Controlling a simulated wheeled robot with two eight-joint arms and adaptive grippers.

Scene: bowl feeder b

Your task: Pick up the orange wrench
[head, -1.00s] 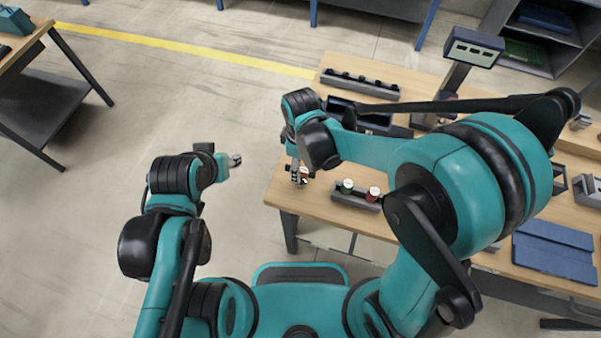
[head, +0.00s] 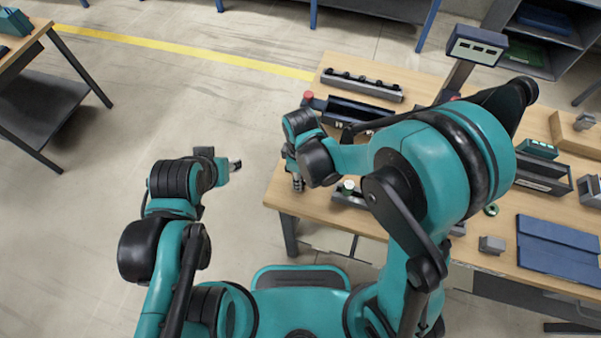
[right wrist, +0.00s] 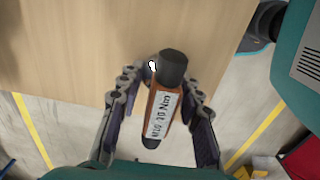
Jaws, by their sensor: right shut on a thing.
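The orange wrench (right wrist: 157,112) has a black head and a white label reading "10 Nm", partly legible. In the right wrist view it lies between the two fingers of my right gripper (right wrist: 156,92), which is shut on it, above the wooden bench's edge. In the head view my right gripper (head: 298,184) is at the bench's near left corner, and I cannot make out the wrench there. My left gripper (head: 235,164) is over the floor left of the bench, away from everything; its jaws are too small to judge.
Behind are a dark bin (head: 360,111) and a pegged rail (head: 362,86). A display (head: 477,45) stands at the back. Open floor lies left.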

